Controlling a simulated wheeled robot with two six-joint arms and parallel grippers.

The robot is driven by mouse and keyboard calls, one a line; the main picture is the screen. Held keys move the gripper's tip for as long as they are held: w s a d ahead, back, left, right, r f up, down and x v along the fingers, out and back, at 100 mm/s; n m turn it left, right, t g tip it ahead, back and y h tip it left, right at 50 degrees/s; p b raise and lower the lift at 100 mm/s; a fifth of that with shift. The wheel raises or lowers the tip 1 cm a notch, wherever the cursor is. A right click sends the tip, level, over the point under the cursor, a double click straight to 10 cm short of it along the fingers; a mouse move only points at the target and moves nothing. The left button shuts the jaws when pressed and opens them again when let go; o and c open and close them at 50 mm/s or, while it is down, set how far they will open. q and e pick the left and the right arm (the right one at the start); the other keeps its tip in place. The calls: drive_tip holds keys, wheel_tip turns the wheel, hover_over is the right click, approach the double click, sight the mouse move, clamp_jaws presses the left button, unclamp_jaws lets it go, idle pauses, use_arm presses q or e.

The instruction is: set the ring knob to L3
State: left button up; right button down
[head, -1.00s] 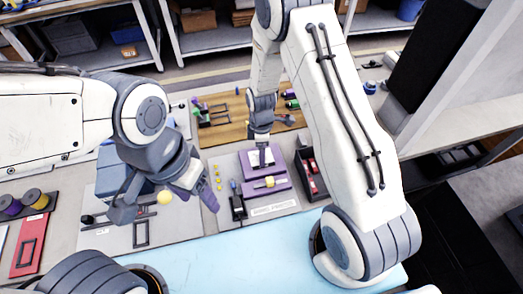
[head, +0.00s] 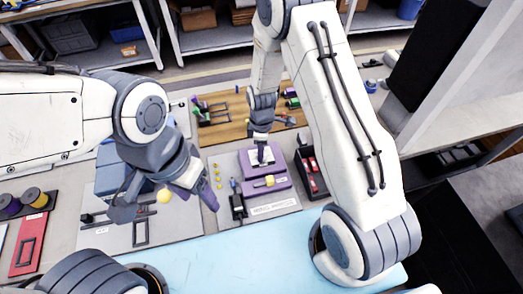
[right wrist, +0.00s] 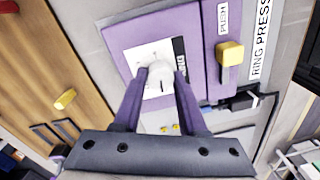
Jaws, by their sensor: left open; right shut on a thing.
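The purple ring press (head: 281,184) stands on a grey mat in the middle of the head view. In the right wrist view its body (right wrist: 193,25) carries a white dial plate (right wrist: 137,57) with a dark strip beside it. The pale ring knob (right wrist: 161,70) sits on this plate, with a dark mark on its face. My right gripper (right wrist: 160,76) is shut on the knob, one purple finger on each side. The scale lettering is too small to read. My left gripper (head: 168,205) is open and apart from the press, over the left mat.
The press has a yellow push lever (right wrist: 230,53). A dark box with red things (head: 312,172) stands right of the press, and a small black device (head: 238,206) stands left. A wooden board (head: 235,128) with tools lies behind. The light blue front strip (head: 240,255) is clear.

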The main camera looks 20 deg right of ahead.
drive_tip(key=m, duration=0.6)
drive_tip(key=shift+b, duration=0.35)
drive_tip(key=m, duration=0.5)
drive_tip(key=shift+r+m, duration=0.1)
drive_tip(key=shift+m, duration=0.3)
drive_tip(key=m+p, duration=0.2)
drive_tip(key=m, duration=0.2)
drive_tip(key=shift+m+t, duration=0.3)
drive_tip(key=shift+t, duration=0.1)
drive_tip(key=m+p, duration=0.1)
drive_tip(key=m, duration=0.2)
drive_tip(key=shift+r+p, duration=0.1)
drive_tip(key=shift+p, duration=0.2)
drive_tip(key=shift+s+m+p, duration=0.1)
drive_tip(key=shift+m+p, duration=0.6)
drive_tip(key=shift+m, duration=0.6)
drive_tip(key=shift+c, duration=2.3)
unclamp_jaws()
